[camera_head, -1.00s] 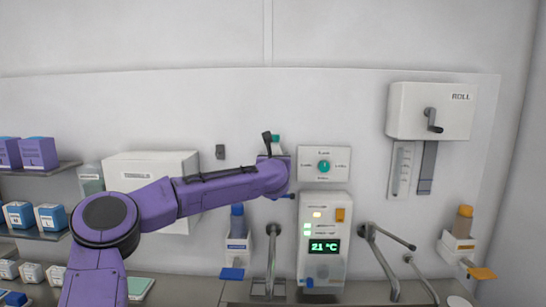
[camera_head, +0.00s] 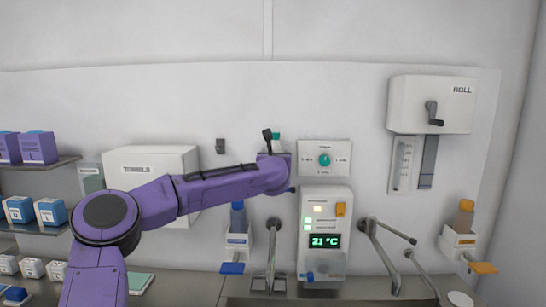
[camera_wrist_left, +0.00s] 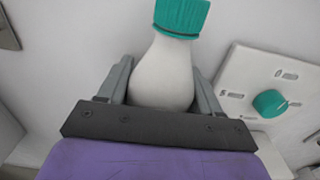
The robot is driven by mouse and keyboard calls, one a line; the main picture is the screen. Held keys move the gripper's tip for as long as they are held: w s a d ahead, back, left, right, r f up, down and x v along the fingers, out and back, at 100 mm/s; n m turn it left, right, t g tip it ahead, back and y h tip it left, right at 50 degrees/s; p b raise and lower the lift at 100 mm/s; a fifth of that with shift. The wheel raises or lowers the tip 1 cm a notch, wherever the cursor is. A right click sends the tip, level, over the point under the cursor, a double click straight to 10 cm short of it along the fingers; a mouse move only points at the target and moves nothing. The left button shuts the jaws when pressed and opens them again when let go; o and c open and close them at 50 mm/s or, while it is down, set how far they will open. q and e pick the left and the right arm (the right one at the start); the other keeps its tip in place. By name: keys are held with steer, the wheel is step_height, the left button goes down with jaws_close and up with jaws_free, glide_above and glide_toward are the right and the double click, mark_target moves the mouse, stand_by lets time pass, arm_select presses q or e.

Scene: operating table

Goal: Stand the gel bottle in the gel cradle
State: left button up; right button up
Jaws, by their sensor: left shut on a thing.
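The gel bottle, white with a ribbed teal cap (camera_wrist_left: 182,15), is between the two grey fingers of my left gripper (camera_wrist_left: 160,72) in the left wrist view. The gripper is shut on its white body (camera_wrist_left: 162,75). I cannot make out an empty gel cradle; something may be hidden behind the hand. My right gripper is not in view.
Right of the hand is a panel with a teal knob (camera_head: 324,160), above a temperature unit (camera_head: 325,240). Wall holders carry a blue bottle (camera_head: 238,217) and an orange-capped bottle (camera_head: 464,216). Metal taps (camera_head: 273,255) stand below. A white box (camera_head: 150,168) is at left.

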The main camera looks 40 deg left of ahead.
arm_select(q)
steer(key=o, duration=1.4)
steer(key=shift+s, duration=0.1)
steer(key=b+v, duration=0.2)
steer(key=v, duration=0.1)
steer(key=b+v, duration=0.1)
steer(key=shift+s+d+f+b, duration=0.15)
steer(key=shift+d+f+b, duration=0.05)
steer(key=shift+f+b, duration=0.15)
steer(key=v, duration=0.2)
steer(key=b+v, duration=0.1)
steer(key=v, duration=0.1)
steer(key=b+v, duration=0.1)
steer(key=v, duration=0.1)
steer(key=shift+r, duration=0.4)
steer(key=shift+s, duration=0.1)
